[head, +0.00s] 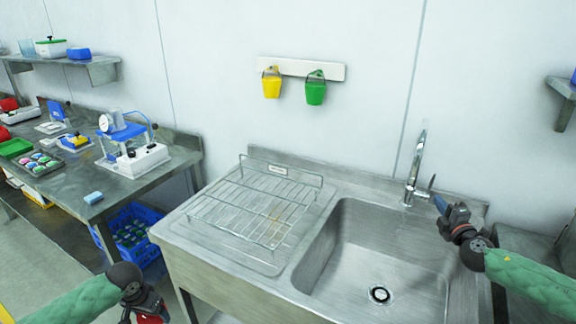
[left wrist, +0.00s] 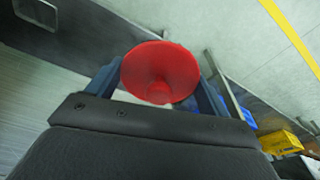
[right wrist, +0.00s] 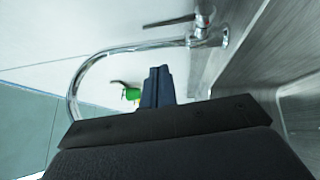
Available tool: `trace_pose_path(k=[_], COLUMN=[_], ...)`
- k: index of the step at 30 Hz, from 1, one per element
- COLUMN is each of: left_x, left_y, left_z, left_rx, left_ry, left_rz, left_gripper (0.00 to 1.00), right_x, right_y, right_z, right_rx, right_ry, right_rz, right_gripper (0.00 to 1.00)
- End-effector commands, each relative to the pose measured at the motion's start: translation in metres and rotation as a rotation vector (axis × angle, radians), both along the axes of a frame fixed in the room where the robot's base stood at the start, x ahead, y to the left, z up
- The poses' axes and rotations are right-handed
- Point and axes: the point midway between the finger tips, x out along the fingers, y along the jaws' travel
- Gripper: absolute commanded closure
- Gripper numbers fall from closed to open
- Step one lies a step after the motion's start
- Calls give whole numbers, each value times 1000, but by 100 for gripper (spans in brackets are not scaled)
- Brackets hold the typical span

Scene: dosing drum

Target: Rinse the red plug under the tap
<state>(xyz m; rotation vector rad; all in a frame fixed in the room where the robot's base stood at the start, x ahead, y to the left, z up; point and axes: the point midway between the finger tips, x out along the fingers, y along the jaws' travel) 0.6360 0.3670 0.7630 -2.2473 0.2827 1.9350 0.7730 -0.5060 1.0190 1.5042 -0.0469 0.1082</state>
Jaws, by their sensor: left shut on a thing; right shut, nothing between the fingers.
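The red plug (left wrist: 160,70) is a round red cone held between the fingers of my left gripper (left wrist: 158,95), which is shut on it. In the head view my left gripper (head: 148,312) is at the bottom edge, in front of the sink unit, and only a bit of red shows there. The chrome tap (head: 416,170) stands at the sink's back edge, its lever on the right side. My right gripper (head: 439,203) is shut and empty, just right of the tap and close to its lever; I cannot tell if they touch. No water stream is clearly visible.
The steel sink basin (head: 345,245) is empty, with a round drain (head: 379,294). A wire rack (head: 255,205) lies on the drainer to its left. A bench with lab gear (head: 135,160) and a blue crate (head: 130,235) stand further left. Yellow and green buckets (head: 315,90) hang on the wall.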

Motion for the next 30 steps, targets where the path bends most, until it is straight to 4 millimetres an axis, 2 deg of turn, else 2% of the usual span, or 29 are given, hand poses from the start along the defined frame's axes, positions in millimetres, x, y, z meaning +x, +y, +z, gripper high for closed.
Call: trace_pose_path(k=[14,18,24,30], left_x=[0,0,0,0], left_y=[0,0,0,0], left_z=[26,35,40,41], left_rx=[0,0,0,0], left_ry=[0,0,0,0], left_rz=[0,0,0,0], left_gripper=[42,42,42,42], right_x=[53,67,78,80], right_y=[3,-12,-23,-25], right_z=[8,11,10,9], right_rx=[1,0,0,1], right_ry=[-1,-1,0,1], right_rz=[0,-2,-1,0], right_gripper=[100,100,100,100])
